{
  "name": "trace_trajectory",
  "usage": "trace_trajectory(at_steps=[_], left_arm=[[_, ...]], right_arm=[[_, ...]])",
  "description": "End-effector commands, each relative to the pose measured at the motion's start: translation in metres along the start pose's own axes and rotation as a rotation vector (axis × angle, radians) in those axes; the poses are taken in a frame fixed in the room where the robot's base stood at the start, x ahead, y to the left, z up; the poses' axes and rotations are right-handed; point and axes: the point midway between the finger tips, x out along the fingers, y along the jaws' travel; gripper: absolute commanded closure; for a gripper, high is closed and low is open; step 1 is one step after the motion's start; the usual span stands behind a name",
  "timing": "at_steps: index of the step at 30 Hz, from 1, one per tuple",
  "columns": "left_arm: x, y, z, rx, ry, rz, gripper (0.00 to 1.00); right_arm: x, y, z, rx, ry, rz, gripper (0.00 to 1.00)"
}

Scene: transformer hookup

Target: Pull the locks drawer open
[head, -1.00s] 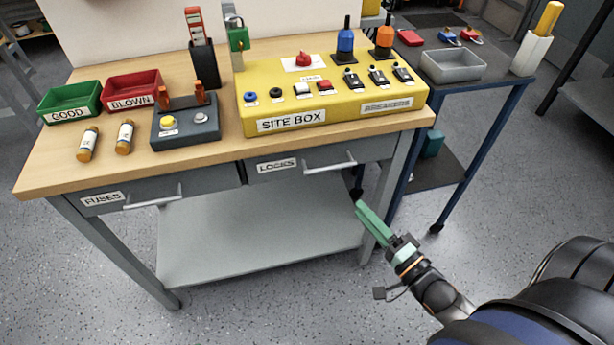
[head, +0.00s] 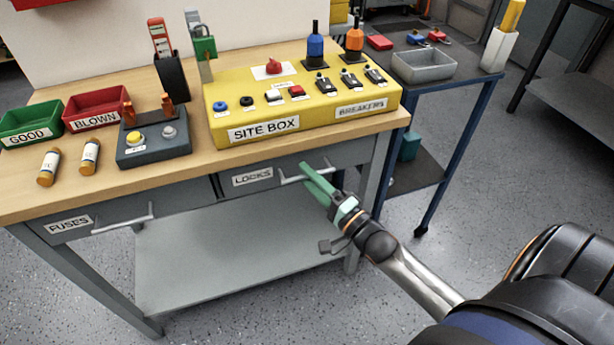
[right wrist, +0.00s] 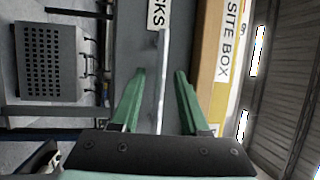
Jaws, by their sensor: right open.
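The locks drawer (head: 224,185) is the right-hand grey drawer under the bench top, marked with a LOCKS label (head: 252,176). It looks closed. Its light bar handle (head: 291,179) is on the drawer front. My right gripper (head: 310,178) has green fingers and is at the handle in the head view. In the right wrist view the right gripper (right wrist: 160,95) is open, with the handle (right wrist: 161,85) running between its two fingers. I cannot tell whether a finger touches the handle. My left gripper is not in view.
The fuses drawer (head: 115,213) with its own handle is to the left. The yellow site box (head: 225,115) stands on the bench top above. A blue-framed side table (head: 462,128) stands to the right. The floor in front of the bench is clear.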

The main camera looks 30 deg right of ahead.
Motion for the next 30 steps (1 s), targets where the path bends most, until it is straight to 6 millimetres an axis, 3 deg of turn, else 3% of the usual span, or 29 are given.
trace_trajectory(at_steps=[12, 24, 30], left_arm=[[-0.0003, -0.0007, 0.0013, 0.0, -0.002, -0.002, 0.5], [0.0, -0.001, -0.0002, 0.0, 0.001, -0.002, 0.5], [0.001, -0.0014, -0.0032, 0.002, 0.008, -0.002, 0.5]], right_arm=[[0.0072, 0.0, 0.0001, 0.001, 0.0, 0.0, 0.56], [0.007, -0.0001, 0.0001, 0.0, 0.0, 0.0, 1.0], [0.0069, -0.0001, 0.0, 0.0, 0.0, 0.0, 1.0]])
